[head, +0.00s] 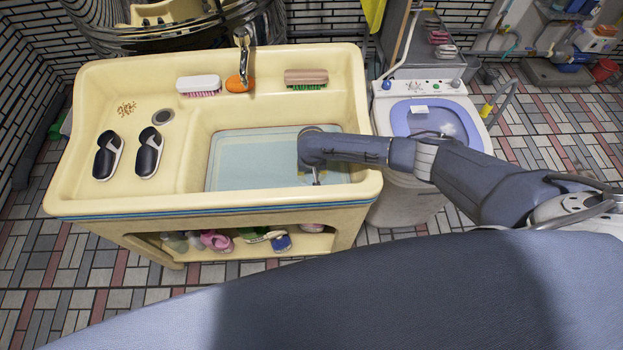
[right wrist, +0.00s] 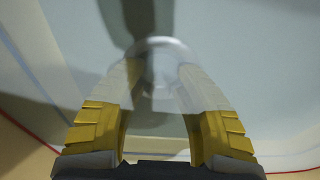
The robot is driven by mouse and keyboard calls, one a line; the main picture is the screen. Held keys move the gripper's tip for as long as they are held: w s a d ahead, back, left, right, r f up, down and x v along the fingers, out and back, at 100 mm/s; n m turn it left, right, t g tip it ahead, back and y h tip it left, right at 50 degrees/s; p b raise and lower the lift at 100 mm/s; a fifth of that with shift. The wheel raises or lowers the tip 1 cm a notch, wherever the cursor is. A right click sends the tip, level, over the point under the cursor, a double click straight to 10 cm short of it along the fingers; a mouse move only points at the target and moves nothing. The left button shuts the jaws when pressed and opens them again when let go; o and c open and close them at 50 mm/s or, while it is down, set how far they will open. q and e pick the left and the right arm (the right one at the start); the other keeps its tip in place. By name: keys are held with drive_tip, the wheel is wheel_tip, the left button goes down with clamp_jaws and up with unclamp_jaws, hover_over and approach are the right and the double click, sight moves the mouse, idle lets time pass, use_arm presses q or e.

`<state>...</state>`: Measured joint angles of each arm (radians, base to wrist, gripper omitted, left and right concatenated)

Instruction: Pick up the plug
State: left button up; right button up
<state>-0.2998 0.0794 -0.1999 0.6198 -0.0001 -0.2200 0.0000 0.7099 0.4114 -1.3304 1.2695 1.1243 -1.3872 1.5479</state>
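My right gripper (head: 312,178) reaches down into the water-filled basin of the cream sink (head: 365,130). In the right wrist view its two yellow-and-grey fingers (right wrist: 160,78) stand apart, with their tips blurred under the water. A pale round metallic shape (right wrist: 165,45), perhaps the plug or the drain rim, shows just beyond and between the tips. I cannot tell whether the fingers touch it. In the head view my arm hides that spot. My left gripper is not in view.
A pair of dark slippers (head: 148,153) lies on the sink's left ledge. Brushes (head: 306,78) and an orange item (head: 237,84) rest along the back ledge below the tap (head: 242,40). A washing machine (head: 385,107) stands close on the right.

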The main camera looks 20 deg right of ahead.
wheel_tip(320, 180, up, 17)
drive_tip(key=s, duration=0.2)
drive_tip(key=shift+s+a+r, duration=0.15)
drive_tip(key=shift+s+a, duration=0.05)
drive_tip(key=shift+a, duration=0.15)
idle(0.6)
idle(0.5)
approach(312, 173)
drive_tip(key=f, duration=0.5)
drive_tip(key=shift+w+d+f, duration=0.1)
drive_tip(key=shift+w+f, duration=0.45)
drive_tip(key=shift+f, duration=2.65)
drive_tip(key=shift+c, duration=0.5)
